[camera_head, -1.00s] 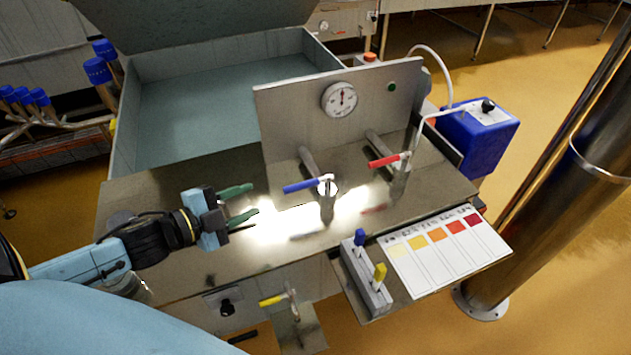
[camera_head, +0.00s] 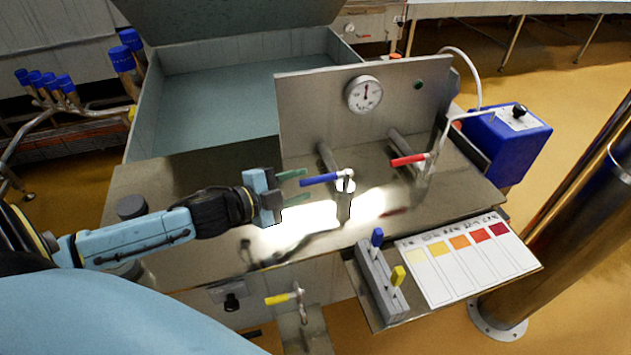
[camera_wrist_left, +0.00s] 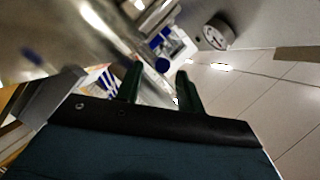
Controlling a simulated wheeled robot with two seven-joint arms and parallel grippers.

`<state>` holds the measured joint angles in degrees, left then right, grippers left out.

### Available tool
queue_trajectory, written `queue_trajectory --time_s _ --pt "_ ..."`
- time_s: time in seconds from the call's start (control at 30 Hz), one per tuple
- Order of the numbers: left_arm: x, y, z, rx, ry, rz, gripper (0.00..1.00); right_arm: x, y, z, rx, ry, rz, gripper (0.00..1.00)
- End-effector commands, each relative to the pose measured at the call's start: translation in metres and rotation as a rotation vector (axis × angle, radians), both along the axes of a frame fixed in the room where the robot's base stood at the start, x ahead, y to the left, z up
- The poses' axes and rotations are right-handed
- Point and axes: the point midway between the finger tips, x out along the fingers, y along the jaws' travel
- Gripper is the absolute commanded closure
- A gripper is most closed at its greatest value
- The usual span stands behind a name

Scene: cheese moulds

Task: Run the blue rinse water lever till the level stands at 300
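The blue lever (camera_head: 320,180) sits on a tap in front of the upright steel panel, its handle pointing left. My left gripper (camera_head: 300,186) is just left of the handle's end, with its green fingers apart and nothing between them. In the left wrist view the round blue end of the lever (camera_wrist_left: 162,65) shows beyond and between the open fingers (camera_wrist_left: 160,85). I see no contact. A round dial (camera_head: 364,95) is on the panel; its figures are too small to read. No level mark at 300 can be made out. My right gripper is not in view.
A red lever (camera_head: 408,160) stands right of the blue one. A colour chart (camera_head: 470,258) and a grey block (camera_head: 378,285) with a blue and a yellow plug lie at the front right. A yellow lever (camera_head: 282,298) is below the counter edge. A blue canister (camera_head: 510,145) stands right.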

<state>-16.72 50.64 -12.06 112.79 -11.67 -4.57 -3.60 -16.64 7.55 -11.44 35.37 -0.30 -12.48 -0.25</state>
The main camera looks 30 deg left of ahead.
Motion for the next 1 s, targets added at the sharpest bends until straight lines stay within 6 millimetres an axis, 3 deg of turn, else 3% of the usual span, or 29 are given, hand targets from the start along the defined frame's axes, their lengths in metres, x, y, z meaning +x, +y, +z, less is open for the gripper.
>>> queue_trajectory --time_s 0.4,0.83,1.0 --pt "0.041 -0.016 -0.01 0.0 -0.002 0.001 0.62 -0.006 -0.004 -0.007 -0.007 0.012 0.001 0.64" --pt "0.046 -0.018 -0.011 0.0 0.0 0.001 0.62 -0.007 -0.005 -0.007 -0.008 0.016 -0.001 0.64" --pt "0.046 -0.018 -0.011 -0.001 0.001 0.001 0.84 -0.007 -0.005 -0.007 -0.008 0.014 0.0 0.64"
